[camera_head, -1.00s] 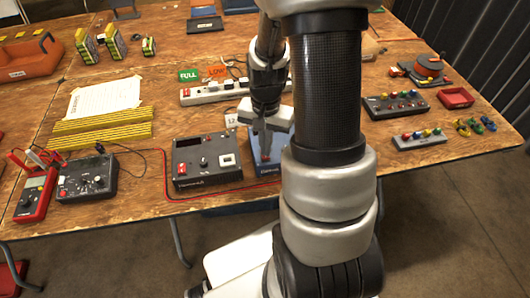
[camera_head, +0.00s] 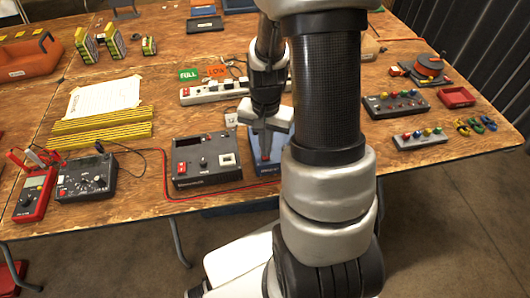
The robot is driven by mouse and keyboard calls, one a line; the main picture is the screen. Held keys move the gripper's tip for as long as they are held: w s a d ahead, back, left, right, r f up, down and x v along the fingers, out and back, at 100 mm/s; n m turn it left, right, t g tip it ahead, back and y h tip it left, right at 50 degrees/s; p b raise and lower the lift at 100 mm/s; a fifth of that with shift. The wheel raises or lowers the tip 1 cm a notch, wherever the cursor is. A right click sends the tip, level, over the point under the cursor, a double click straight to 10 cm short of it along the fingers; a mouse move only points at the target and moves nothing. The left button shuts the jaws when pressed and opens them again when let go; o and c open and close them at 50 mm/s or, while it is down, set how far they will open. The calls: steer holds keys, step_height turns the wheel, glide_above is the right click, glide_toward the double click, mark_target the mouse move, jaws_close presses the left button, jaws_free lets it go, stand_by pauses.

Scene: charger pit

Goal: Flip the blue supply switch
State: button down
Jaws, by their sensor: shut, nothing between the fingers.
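The blue supply (camera_head: 258,157) is a low blue box on the wooden table, right of a dark grey supply box. My arm and gripper cover most of it, and its switch is hidden. My gripper (camera_head: 264,125) points down at the blue supply, its fingers shut and empty. I cannot tell whether the fingertips touch it.
The dark grey supply (camera_head: 207,160) stands close on the left, with a red cable (camera_head: 166,185) around its front. A white power strip (camera_head: 212,92) lies behind. A red multimeter (camera_head: 35,194) is at far left. Terminal boxes (camera_head: 397,103) stand at right.

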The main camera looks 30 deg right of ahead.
steer(key=shift+f+b, duration=0.35)
steer(key=shift+f, duration=0.15)
steer(key=shift+r, duration=0.15)
step_height(320, 180, up, 7)
steer(key=p, duration=0.5)
steer(key=shift+p, duration=0.3)
stand_by(0.5)
